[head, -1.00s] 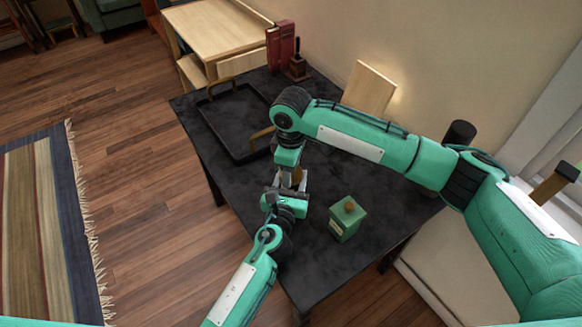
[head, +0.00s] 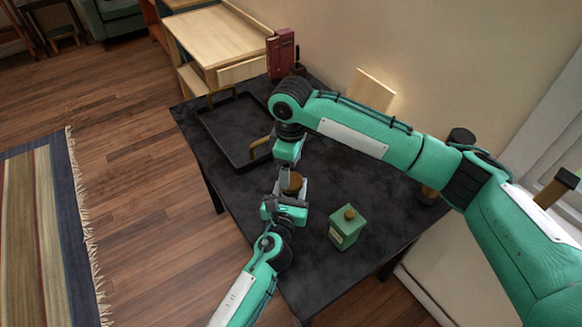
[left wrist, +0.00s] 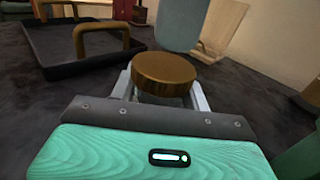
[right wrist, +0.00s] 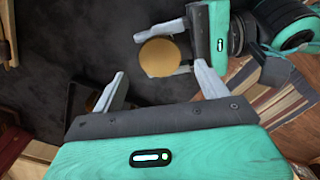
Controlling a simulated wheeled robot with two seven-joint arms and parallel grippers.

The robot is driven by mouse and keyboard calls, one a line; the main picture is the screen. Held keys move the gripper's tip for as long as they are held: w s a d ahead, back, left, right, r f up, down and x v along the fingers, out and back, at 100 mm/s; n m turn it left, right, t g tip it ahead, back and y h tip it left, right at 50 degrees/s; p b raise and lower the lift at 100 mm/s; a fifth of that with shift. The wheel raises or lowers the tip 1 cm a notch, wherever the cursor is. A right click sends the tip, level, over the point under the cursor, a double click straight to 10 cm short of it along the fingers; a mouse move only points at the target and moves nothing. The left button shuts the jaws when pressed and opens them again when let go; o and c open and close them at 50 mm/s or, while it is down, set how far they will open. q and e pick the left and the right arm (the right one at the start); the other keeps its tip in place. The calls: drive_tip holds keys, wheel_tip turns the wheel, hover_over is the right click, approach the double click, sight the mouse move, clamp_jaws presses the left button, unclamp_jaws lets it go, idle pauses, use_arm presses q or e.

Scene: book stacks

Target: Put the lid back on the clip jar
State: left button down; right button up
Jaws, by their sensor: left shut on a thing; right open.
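The clip jar (left wrist: 158,93) is upright between the fingers of my left gripper (head: 290,193), which is shut on it; its body is mostly hidden. The round bronze-brown lid (left wrist: 165,72) sits at the jar's top, also showing as a flat disc in the right wrist view (right wrist: 160,57). I cannot tell whether it is fully seated. My right gripper (head: 286,175) is open and empty just above and beside the lid, its fingers apart in the right wrist view.
A black tray (head: 238,165) with wooden handles lies behind left. Red books (head: 280,55) and a wooden board (head: 372,90) are at the back. The dark table's front is mostly clear.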

drive_tip(key=o, duration=0.5)
wheel_tip(320, 180, up, 12)
idle(0.4)
use_arm(q)
drive_tip(key=c, duration=0.6)
unclamp_jaws()
